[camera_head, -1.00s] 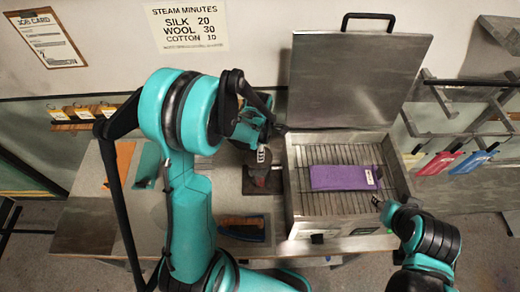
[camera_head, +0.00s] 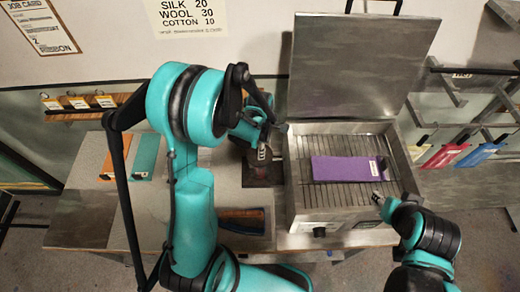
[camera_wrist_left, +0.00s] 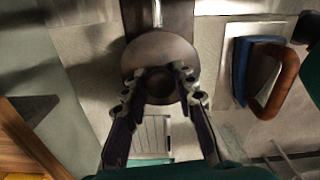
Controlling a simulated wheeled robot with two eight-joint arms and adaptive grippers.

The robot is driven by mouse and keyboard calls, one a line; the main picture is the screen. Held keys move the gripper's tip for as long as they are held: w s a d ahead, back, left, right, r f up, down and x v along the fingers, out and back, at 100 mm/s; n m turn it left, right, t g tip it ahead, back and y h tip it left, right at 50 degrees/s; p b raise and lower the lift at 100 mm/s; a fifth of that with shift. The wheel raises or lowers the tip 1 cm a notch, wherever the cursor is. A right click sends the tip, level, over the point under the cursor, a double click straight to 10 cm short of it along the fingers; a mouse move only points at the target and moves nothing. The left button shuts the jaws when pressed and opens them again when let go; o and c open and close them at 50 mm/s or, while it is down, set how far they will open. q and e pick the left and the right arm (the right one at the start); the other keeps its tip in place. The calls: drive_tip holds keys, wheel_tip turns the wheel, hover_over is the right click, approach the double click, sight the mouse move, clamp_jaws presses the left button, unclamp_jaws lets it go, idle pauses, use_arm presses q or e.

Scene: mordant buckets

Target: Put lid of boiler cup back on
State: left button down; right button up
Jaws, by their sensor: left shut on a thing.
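My left gripper (camera_wrist_left: 160,80) is shut on the knob of a round, dull brown lid (camera_wrist_left: 142,57), seen from above in the left wrist view. In the head view my left gripper (camera_head: 264,150) is over a dark reddish cup-like thing (camera_head: 257,171) left of the steel box. The lid hides what is beneath it, so I cannot tell whether it touches the cup. My right gripper (camera_head: 379,199) is at the front right of the steel box; its fingers are too small to read.
The steel box (camera_head: 296,190) stands open, its big hinged cover (camera_head: 355,70) raised. A blue thing with a brown handle (camera_wrist_left: 275,90) lies right of the lid. Orange (camera_head: 108,162) and teal (camera_head: 143,160) strips lie at the left.

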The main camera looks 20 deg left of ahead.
use_arm(q)
drive_tip(key=shift+f, duration=0.1)
drive_tip(key=c, duration=1.1)
unclamp_jaws()
drive_tip(key=shift+c, duration=0.2)
drive_tip(key=shift+a, duration=0.15)
wheel_tip(320, 180, up, 12)
drive_tip(key=shift+s+f, duration=0.1)
